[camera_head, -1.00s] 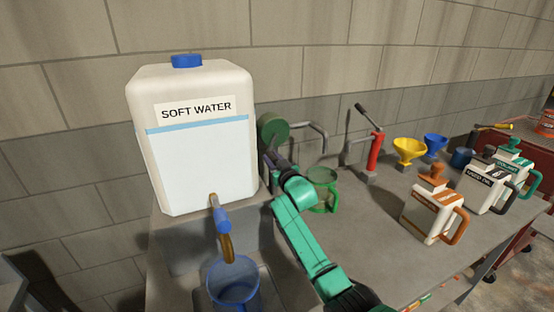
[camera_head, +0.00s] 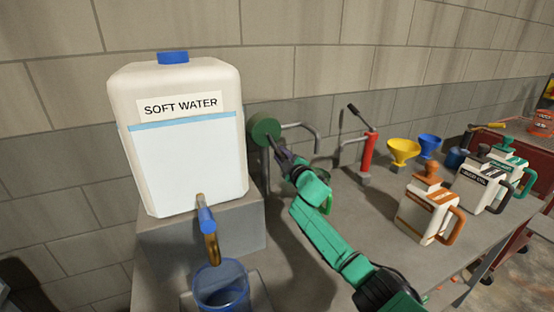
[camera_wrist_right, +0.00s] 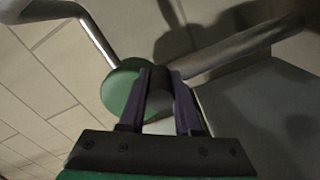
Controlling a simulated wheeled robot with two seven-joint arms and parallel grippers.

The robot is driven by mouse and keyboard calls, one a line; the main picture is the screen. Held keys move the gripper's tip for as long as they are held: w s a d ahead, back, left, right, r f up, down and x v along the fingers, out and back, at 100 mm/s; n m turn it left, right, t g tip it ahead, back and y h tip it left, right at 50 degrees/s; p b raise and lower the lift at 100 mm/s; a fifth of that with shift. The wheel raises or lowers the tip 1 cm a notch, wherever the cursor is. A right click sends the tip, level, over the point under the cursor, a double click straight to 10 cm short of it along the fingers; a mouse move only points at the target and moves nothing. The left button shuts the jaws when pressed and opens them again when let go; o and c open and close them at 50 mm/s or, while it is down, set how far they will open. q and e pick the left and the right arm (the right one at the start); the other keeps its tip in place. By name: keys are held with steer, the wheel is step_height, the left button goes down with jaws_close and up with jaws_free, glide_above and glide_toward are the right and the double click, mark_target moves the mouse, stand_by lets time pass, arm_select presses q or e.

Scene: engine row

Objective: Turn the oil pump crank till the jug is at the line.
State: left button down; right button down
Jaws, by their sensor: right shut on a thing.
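The oil pump shows as a green round drum (camera_head: 265,127) with a bent grey spout pipe (camera_head: 304,128), on a post at the back of the bench. My right gripper (camera_head: 277,150) is at the drum's lower right. In the right wrist view its purple-grey fingers (camera_wrist_right: 168,85) are shut on the crank's dark handle (camera_wrist_right: 160,78), in front of the green drum (camera_wrist_right: 122,88). The crank is mostly hidden by the fingers. A green jug (camera_head: 329,203) stands below the spout, largely hidden behind my right arm. Its line and oil level cannot be made out. My left gripper is out of view.
A white SOFT WATER tank (camera_head: 180,165) with a tap stands at left, above a blue jug (camera_head: 221,290). A red hand pump (camera_head: 367,152), yellow (camera_head: 403,150) and blue funnels, and several labelled jugs stand to the right on the bench (camera_head: 375,250).

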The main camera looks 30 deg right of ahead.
steer(key=shift+d+r+n, duration=0.25)
steer(key=shift+d+n, duration=0.2)
steer(key=shift+n, duration=0.35)
steer(key=c, duration=0.6)
jaws_free()
steer(key=shift+s, duration=0.1)
steer(key=s+b, duration=0.2)
steer(key=s, duration=1.2)
steer(key=shift+s+a, duration=0.25)
steer(key=shift+a, duration=0.15)
